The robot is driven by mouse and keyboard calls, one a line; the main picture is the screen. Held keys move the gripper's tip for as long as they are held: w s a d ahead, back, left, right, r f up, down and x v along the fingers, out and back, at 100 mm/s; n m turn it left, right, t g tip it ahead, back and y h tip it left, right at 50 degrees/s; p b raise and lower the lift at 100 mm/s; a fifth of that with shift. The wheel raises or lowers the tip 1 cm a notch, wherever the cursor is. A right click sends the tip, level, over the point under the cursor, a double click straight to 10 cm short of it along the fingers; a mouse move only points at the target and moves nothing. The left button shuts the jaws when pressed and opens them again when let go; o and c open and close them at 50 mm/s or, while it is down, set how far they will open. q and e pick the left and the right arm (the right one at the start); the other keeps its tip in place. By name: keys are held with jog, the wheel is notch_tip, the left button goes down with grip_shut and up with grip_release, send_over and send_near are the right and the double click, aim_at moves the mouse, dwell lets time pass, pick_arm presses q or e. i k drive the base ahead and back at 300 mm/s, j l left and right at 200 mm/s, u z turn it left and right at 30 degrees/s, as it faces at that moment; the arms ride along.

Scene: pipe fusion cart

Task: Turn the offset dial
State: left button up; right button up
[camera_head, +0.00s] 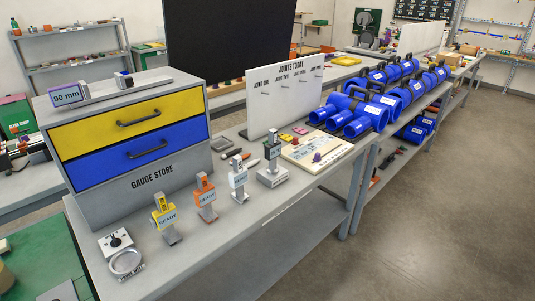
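A small white plate with a black knob (115,241) sits at the near left corner of the grey bench, in front of the drawer cabinet. I cannot tell for sure that it is the offset dial, and any markings are too small to read. A round silver ring (127,263) lies right in front of it, with small lettering on its near side. Neither of my grippers is in view, and nothing touches the knob.
The grey gauge store cabinet (154,185) has yellow and blue drawers, both shut. Several tagged stands, including a yellow one (164,217) and an orange one (205,196), line the bench front. A white board (284,97) and blue pipes (365,123) stand farther back. Floor at right is clear.

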aim_at(115, 242)
jog(key=u, duration=1.2)
